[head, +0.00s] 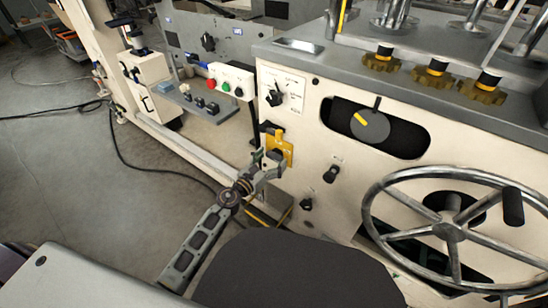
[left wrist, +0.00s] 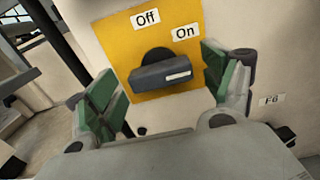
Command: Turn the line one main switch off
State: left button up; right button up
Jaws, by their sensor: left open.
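The main switch is a black rotary knob (left wrist: 165,72) on a yellow plate (left wrist: 190,88) labelled "Off" at the upper left and "On" at the upper right. Its bar handle lies nearly level in the left wrist view, with a white mark on its right half. The yellow plate (head: 286,147) also shows in the head view, on the front of the cream machine, with the knob partly hidden. My left gripper (left wrist: 163,86) is open. Its green-padded fingers stand on either side of the knob; I cannot tell whether they touch it. My right gripper is not in view.
A large handwheel (head: 449,232) stands out at the right. A dial with a yellow pointer (head: 370,125) and a small black switch (head: 331,174) are on the same panel. A push-button box (head: 231,81) is left of the panel. Cables lie on the floor at left.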

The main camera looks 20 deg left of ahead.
pick_arm(q)
jog(key=shift+x, duration=0.85)
jog(key=c, duration=1)
